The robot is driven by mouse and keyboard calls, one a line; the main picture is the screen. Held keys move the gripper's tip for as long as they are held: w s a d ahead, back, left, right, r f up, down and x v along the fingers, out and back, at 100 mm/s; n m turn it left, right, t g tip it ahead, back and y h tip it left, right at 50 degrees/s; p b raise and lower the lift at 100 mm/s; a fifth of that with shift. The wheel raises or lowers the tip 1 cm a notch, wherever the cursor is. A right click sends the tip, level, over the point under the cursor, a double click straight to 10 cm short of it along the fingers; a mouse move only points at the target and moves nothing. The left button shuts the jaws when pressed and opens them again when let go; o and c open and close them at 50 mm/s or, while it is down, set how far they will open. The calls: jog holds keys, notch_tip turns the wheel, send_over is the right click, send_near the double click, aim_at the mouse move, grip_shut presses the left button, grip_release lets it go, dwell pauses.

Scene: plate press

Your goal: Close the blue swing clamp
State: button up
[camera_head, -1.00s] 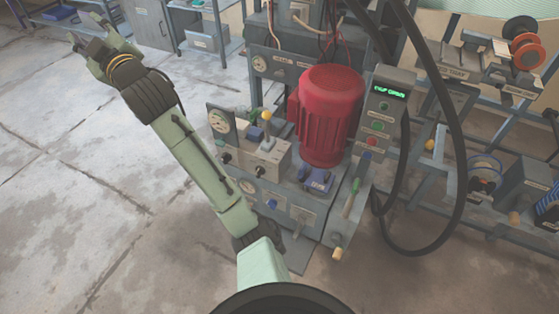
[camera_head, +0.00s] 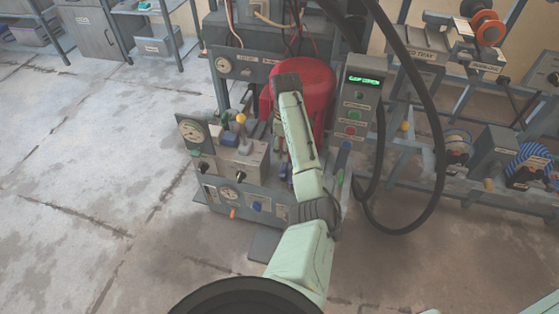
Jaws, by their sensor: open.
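A low blue fitting (camera_head: 284,171), which looks like the blue swing clamp, sits at the front foot of the red ribbed motor (camera_head: 318,80). My forearm covers most of it, so I cannot tell how far its arm is swung. Another blue part (camera_head: 230,140) stands to the left, beside the yellow-knobbed lever (camera_head: 241,118); its kind is not clear. My arm reaches up across the front of the machine, its dark wrist joint in front of the motor. My gripper is hidden behind my own arm.
A control box (camera_head: 357,105) with a lit green display stands right of the motor. A thick black hose (camera_head: 437,150) loops beside it. The floor at the left is clear.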

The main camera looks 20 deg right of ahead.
aim_at(284, 165)
notch_tip(284, 165, down, 9)
jog(key=shift+f+p, duration=0.1)
jog(key=shift+p, duration=0.3)
jog(key=c, duration=1.2)
jog(key=shift+o, duration=0.2)
